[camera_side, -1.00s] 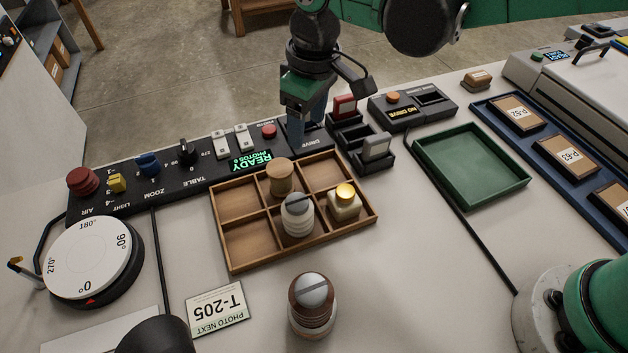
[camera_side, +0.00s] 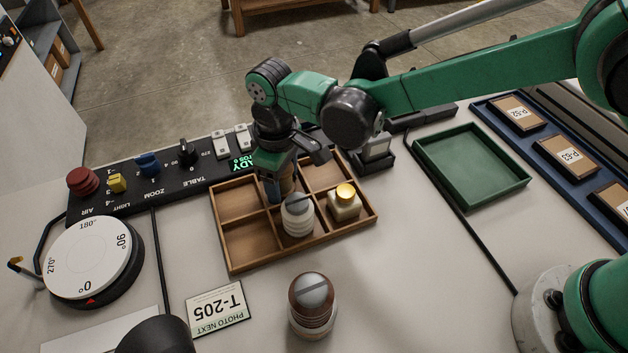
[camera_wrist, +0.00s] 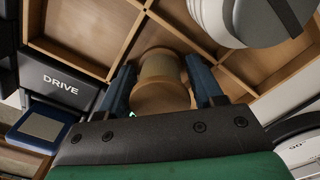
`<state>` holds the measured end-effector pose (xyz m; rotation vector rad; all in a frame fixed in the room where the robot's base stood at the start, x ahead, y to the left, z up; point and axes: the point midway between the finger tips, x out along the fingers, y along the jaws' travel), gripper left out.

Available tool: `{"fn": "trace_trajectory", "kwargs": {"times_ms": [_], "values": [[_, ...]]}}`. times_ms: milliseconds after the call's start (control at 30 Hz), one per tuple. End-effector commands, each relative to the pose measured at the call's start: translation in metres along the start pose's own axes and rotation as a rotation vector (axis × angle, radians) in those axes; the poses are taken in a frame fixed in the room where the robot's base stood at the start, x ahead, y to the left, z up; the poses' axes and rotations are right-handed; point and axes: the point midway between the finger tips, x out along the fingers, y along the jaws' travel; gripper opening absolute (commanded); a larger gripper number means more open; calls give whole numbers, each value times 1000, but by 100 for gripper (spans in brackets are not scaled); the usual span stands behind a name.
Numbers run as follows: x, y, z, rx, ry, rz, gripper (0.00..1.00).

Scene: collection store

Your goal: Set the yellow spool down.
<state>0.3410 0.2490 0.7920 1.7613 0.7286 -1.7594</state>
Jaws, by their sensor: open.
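The spool (camera_wrist: 160,85), with wooden ends and a dull yellow-tan winding, stands in the back middle compartment of the wooden tray (camera_side: 235,270). In the side view the spool (camera_side: 287,181) is partly hidden by my gripper. My gripper (camera_side: 281,190) is lowered over that compartment, fingers pointing down. In the wrist view its two blue fingers are apart, one on each side of the spool, with small gaps visible.
A white ribbed object (camera_side: 298,217) stands in the front middle compartment, close to my fingers. The control panel (camera_side: 135,189) lies behind the tray. A brown-topped jar (camera_side: 312,308) stands in front. The green tray (camera_side: 472,172) is empty.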

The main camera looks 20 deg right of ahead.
Motion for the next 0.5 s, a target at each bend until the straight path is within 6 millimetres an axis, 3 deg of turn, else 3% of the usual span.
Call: {"fn": "trace_trajectory", "kwargs": {"times_ms": [33, 233, 500], "values": [[0, 0, 0, 0, 0, 0, 57], [0, 0, 0, 0, 0, 0, 1], [-2, 0, 0, 0, 0, 0, 0]]}}
